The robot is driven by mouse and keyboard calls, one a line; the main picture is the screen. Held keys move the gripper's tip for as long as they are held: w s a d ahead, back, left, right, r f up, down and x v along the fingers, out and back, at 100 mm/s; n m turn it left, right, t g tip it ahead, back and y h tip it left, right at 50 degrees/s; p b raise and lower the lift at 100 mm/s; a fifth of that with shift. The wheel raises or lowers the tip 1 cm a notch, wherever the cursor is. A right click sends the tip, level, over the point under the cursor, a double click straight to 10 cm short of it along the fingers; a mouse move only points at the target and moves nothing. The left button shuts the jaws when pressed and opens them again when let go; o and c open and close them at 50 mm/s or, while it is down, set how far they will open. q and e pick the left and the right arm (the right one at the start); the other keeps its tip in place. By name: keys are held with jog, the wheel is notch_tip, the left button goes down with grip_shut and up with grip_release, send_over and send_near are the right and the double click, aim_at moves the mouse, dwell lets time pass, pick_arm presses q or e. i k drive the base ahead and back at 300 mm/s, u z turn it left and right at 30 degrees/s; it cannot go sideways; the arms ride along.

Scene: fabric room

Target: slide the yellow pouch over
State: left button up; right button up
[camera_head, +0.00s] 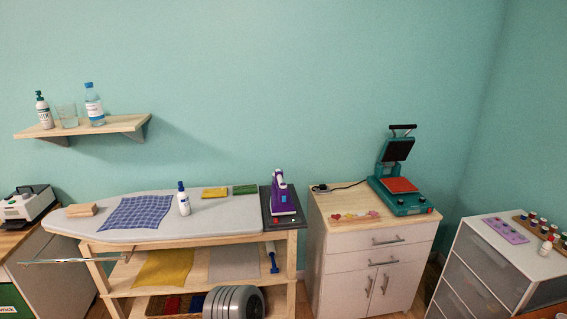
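The yellow pouch (215,192) lies flat near the back edge of the grey ironing board (150,230), in the head view. It is small and rectangular. A green pouch-like piece (245,189) lies just to its right. A white bottle with a dark blue cap (183,200) stands in front of it to the left. Neither of my grippers shows in this view, so nothing is seen touching the pouch.
A blue checked cloth (137,212) and a wooden block (82,210) lie farther left on the board. A purple iron (279,194) stands on a dark pad at its right end. Bare board lies in front of the pouch. A heat press (405,186) stands on the right cabinet.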

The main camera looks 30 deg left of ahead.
aim_at(214, 193)
jog(key=u, duration=1.1)
jog(key=i, duration=1)
jog(key=u, duration=0.9)
